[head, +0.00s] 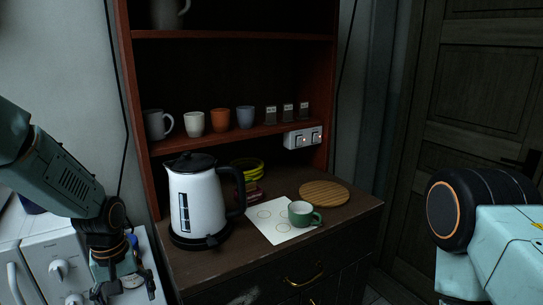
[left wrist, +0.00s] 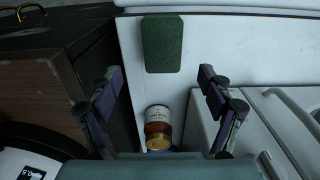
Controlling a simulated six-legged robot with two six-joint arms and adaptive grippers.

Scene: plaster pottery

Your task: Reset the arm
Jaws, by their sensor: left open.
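My left arm comes in from the left in the head view, bent down at the wrist. Its gripper (head: 118,282) hangs low over the white surface beside the dark cabinet. In the left wrist view my left gripper (left wrist: 158,78) is open, its two fingers wide apart with nothing between the pads. A green sponge-like block (left wrist: 162,45) and a labelled jar (left wrist: 158,118) with a gold end lie beyond the fingers on the white surface. My right arm shows only as a teal link and black joint at the right edge; its gripper is out of view.
The dark cabinet (head: 235,275) holds a white kettle (head: 195,200), a paper sheet (head: 268,215), a green cup (head: 301,213) and a round wooden board (head: 325,193). Mugs line the shelf above. White appliances (head: 50,255) stand at left; a dark door (head: 465,100) is at right.

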